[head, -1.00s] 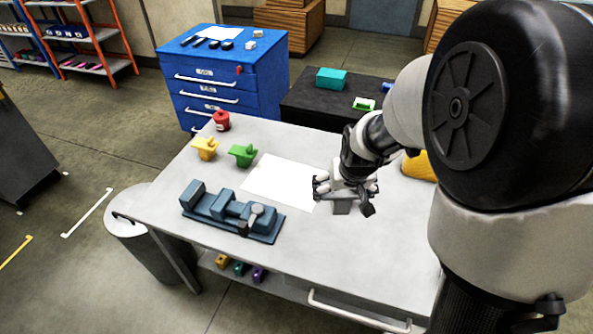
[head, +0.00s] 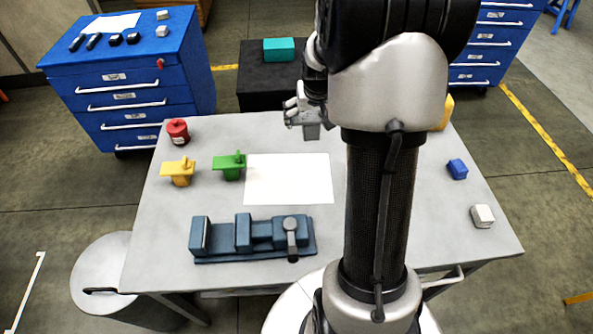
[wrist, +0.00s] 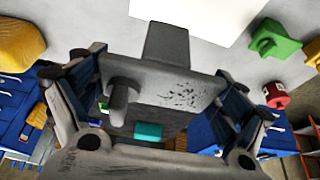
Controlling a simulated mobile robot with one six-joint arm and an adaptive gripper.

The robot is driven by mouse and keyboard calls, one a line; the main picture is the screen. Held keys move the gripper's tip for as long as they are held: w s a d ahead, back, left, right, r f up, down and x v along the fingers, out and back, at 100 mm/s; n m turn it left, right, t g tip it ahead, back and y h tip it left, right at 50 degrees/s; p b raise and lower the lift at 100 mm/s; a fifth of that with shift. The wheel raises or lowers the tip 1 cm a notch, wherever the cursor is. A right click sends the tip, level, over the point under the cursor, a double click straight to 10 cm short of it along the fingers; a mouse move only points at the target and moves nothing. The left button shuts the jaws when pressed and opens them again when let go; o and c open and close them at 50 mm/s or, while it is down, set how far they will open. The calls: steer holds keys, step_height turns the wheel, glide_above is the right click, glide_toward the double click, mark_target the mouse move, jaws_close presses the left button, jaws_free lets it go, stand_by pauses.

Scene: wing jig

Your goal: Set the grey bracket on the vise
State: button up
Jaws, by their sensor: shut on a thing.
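The grey bracket (head: 312,131) is in my gripper (head: 304,112), beyond the far edge of the white sheet in the head view. In the wrist view the bracket (wrist: 165,85) shows its flat plate between the two fingers, with a round peg at left and a block on the far side. My gripper is shut on it. The blue-grey vise (head: 252,240) stands at the near left of the table, well apart from the bracket. Its lever rests at the right end. The vise is not in the wrist view.
On the table (head: 400,245) are a white sheet (head: 288,180), green (head: 229,168) and yellow (head: 178,172) brackets, a red container (head: 178,132), a blue block (head: 457,169) and a white block (head: 482,216). A dark cabinet (head: 265,92) stands behind. My arm hides part of the table.

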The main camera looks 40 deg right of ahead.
step_height(320, 180, down, 20)
steer(key=b, duration=0.6)
steer(key=shift+s+d+r, duration=0.1)
steer(key=shift+d+r, duration=0.05)
steer(key=shift+f+b, duration=0.25)
steer(key=shift+b, duration=0.05)
steer(key=o, duration=0.9)
steer(key=shift+o, duration=0.7)
steer(key=shift+r, duration=0.15)
